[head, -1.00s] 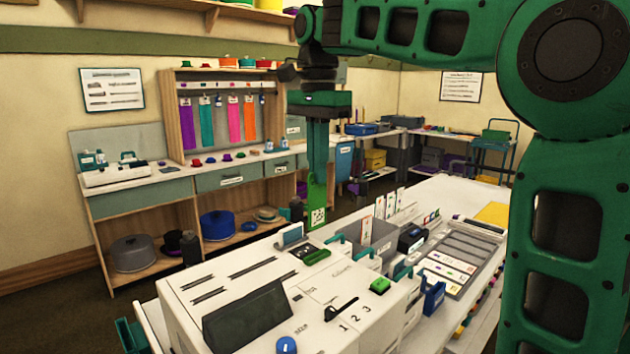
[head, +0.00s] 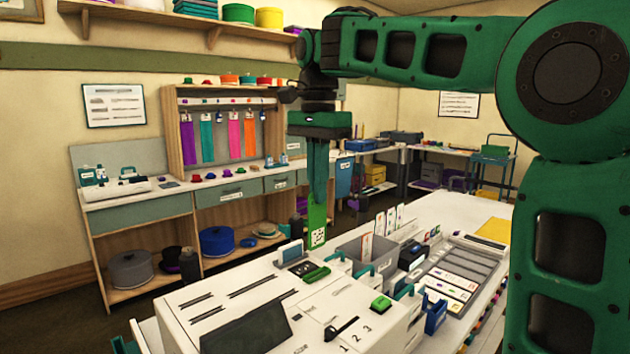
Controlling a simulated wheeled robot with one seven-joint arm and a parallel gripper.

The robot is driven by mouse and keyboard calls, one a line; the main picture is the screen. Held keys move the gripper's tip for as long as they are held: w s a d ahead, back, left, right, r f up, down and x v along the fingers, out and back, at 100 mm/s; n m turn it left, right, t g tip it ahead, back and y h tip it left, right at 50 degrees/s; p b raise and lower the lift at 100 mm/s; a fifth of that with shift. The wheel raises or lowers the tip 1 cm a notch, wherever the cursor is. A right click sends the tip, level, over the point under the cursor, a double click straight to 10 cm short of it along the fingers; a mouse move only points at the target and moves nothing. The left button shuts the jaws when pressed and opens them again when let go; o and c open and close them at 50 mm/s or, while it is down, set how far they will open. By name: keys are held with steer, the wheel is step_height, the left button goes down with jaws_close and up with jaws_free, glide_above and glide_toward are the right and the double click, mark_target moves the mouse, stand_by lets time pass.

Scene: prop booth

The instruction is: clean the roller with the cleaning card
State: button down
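My gripper (head: 318,190) hangs pointing down above the back edge of a white machine (head: 250,290). The machine has dark slots, a green button (head: 380,303), a black lever (head: 342,328) and the digits 1, 2, 3.
Right of the machine are a grey bin (head: 362,255) with upright cards, a blue holder (head: 436,315) and a grey tray (head: 460,265) of cards. A wooden shelf unit (head: 185,240) stands behind at left. My arm hides the far right.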

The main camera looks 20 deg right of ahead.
mark_target(318, 222)
steer(key=shift+f, duration=3.85)
stand_by(0.6)
steer(key=shift+f, duration=3.15)
